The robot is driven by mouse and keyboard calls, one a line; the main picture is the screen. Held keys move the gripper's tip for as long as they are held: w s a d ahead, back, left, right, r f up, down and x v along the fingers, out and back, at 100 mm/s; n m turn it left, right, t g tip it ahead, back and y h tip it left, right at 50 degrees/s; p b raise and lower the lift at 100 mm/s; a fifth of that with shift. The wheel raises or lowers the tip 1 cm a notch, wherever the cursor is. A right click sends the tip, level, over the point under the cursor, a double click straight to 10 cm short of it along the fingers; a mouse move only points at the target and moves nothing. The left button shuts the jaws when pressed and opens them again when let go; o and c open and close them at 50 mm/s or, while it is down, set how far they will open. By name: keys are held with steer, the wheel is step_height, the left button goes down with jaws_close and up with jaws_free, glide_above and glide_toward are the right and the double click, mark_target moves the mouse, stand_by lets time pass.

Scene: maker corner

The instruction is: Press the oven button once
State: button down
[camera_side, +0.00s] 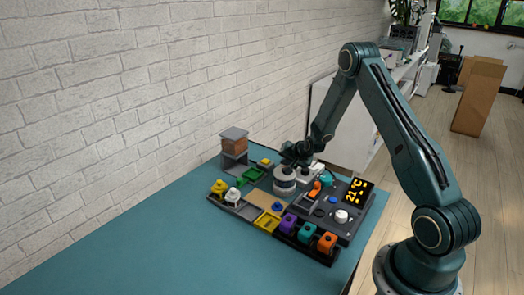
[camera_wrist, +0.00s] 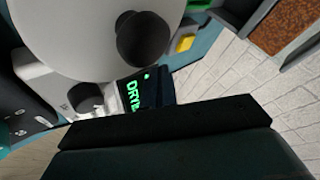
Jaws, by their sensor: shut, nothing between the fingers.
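I cannot tell for sure which part is the oven button. My gripper (camera_side: 295,155) is shut and empty, just above a round white-grey drum (camera_side: 285,183). In the wrist view, my gripper's dark jaws (camera_wrist: 165,125) fill the bottom, and the drum's pale top (camera_wrist: 75,25) with a black knob (camera_wrist: 143,38) shows above them. A green "DRY" display (camera_wrist: 133,95) is partly hidden by the jaws.
A grey box with a brown-orange inside (camera_side: 234,145) stands at the back left. A yellow button (camera_side: 265,162) is near it. Several coloured blocks, purple (camera_side: 289,222) and orange (camera_side: 327,242) among them, line the front. The table's left part (camera_side: 130,245) is clear.

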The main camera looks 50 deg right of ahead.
stand_by(0.3)
steer(key=shift+r, duration=2.5)
steer(key=s+a+r+n+g+y, duration=0.1)
steer(key=s+a+r+n, duration=0.3)
steer(key=a+r, duration=0.55)
steer(key=s+a+r+n+y, duration=0.1)
steer(key=s+a+r+n, duration=0.3)
steer(key=a+r, duration=0.6)
steer(key=s+a+r+n, duration=0.2)
steer(key=s+a, duration=0.1)
steer(key=s, duration=0.5)
steer(key=s+a+r+n+g+y, duration=0.1)
steer(key=s+a, duration=0.3)
steer(key=s, duration=0.4)
steer(key=s+a+r+n, duration=0.2)
steer(key=s+a, duration=0.1)
steer(key=s, duration=0.5)
steer(key=shift+a+r+n+g+y, duration=0.25)
steer(key=shift+r+n+g+y, duration=0.15)
